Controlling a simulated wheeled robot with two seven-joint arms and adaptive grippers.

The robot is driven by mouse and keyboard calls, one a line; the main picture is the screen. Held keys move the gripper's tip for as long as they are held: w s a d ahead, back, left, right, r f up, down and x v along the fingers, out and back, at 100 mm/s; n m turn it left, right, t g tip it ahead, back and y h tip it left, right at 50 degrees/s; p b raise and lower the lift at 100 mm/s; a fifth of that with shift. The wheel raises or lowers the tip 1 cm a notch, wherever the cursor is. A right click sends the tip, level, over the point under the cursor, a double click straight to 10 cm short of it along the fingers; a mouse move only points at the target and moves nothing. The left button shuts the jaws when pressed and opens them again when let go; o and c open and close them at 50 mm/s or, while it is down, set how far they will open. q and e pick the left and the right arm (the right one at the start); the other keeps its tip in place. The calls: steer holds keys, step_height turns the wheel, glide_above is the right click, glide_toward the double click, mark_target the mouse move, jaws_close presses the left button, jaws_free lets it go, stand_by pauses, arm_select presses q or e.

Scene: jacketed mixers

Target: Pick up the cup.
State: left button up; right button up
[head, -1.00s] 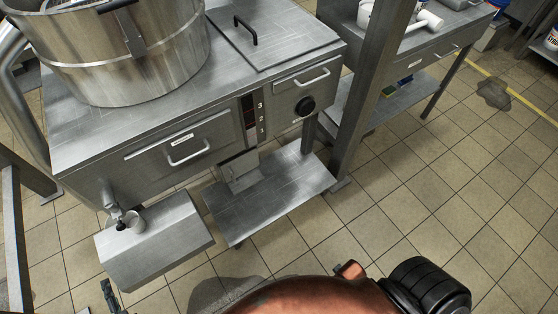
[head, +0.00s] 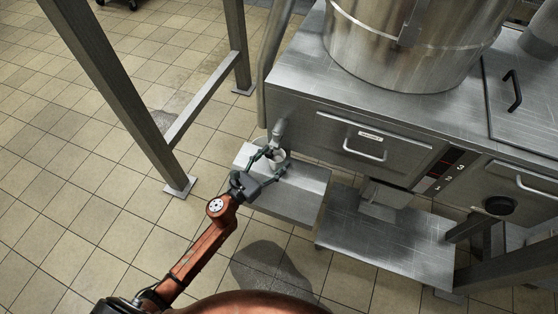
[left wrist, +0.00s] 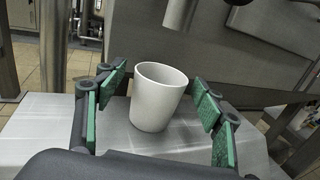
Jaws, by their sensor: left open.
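The white cup (left wrist: 157,97) stands upright on a metal ledge (left wrist: 45,135) in the left wrist view. In the head view the cup (head: 278,158) is small and partly hidden by the gripper, below a spout (head: 278,130). My left gripper (head: 268,163) reaches in from the lower left. It is open, and in the left wrist view its green-padded fingers (left wrist: 160,98) are on both sides of the cup, with gaps between pads and cup. My right gripper is not in view.
The large steel mixer pot (head: 400,50) stands on a metal cabinet (head: 300,95) behind the ledge. A lower metal shelf (head: 375,240) lies to the right. A steel frame post (head: 115,90) stands to the left. Tiled floor there is clear.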

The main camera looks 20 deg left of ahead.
arm_select(q)
steer(key=shift+x, duration=0.8)
steer(key=shift+c, duration=0.2)
steer(key=c, duration=0.9)
steer(key=shift+r, duration=0.15)
